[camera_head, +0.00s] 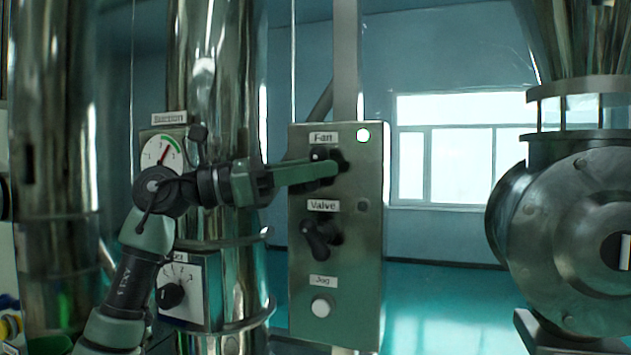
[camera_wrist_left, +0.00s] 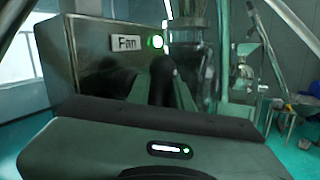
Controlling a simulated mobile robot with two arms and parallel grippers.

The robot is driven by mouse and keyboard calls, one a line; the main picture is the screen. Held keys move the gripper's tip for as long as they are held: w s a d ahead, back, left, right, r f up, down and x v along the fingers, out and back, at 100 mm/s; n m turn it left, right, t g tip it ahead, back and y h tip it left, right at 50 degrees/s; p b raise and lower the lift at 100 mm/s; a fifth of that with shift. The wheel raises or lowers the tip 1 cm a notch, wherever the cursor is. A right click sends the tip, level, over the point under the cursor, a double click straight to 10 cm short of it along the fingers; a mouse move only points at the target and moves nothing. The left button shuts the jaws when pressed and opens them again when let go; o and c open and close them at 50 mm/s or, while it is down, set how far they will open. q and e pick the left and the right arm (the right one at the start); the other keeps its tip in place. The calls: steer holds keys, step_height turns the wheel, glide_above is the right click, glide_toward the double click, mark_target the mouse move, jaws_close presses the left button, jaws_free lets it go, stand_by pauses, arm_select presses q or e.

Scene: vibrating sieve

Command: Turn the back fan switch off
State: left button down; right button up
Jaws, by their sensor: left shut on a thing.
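The control panel (camera_head: 365,260) is a metal box with labels Fan, Valve and Jog. The black fan switch (camera_head: 319,153) is under the Fan label, mostly hidden behind my left gripper (camera_head: 328,171). My left gripper is at the switch, with its fingers shut on it. In the left wrist view the dark fan switch (camera_wrist_left: 162,80) stands between the fingers, below and right of the Fan label (camera_wrist_left: 126,43). The fan lamp (camera_head: 363,135) glows bright at the panel's upper right; it also glows green in the left wrist view (camera_wrist_left: 157,41). My right gripper is not in view.
The black valve switch (camera_head: 318,240) is just below my left gripper, and the white jog button (camera_head: 321,306) is lower. A suction gauge (camera_head: 160,153) and a dial box (camera_head: 185,290) sit left, by steel columns. A large machine (camera_head: 570,210) stands right.

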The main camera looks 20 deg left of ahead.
arm_select(q)
steer(key=n+h+b, duration=0.1)
steer(key=t+b, duration=0.1)
steer(key=b, duration=0.1)
steer(key=shift+f+n+t+h, duration=0.3)
steer(key=shift+f+n+h, duration=0.05)
steer(key=shift+n+h, duration=0.05)
steer(key=shift+r+n+t+h+b, duration=0.1)
steer(key=shift+n+t+h+b, duration=0.3)
steer(key=shift+n+t+b, duration=0.4)
steer(key=shift+r+n+t, duration=0.1)
steer(key=shift+n+t, duration=0.3)
steer(key=shift+n, duration=0.1)
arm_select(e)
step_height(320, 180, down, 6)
arm_select(q)
steer(key=shift+r+n+t+p, duration=0.2)
steer(key=shift+n+t+p, duration=0.1)
steer(key=shift+n+t, duration=0.7)
steer(key=n+t+p, duration=0.2)
steer(key=shift+r+n+t+p, duration=0.15)
steer(key=shift+n+t+p, duration=0.15)
steer(key=shift+t, duration=0.1)
steer(key=shift+a+n+t+y+p, duration=0.15)
steer(key=shift+n+t+y+p, duration=0.55)
steer(key=shift+n+t+p, duration=0.3)
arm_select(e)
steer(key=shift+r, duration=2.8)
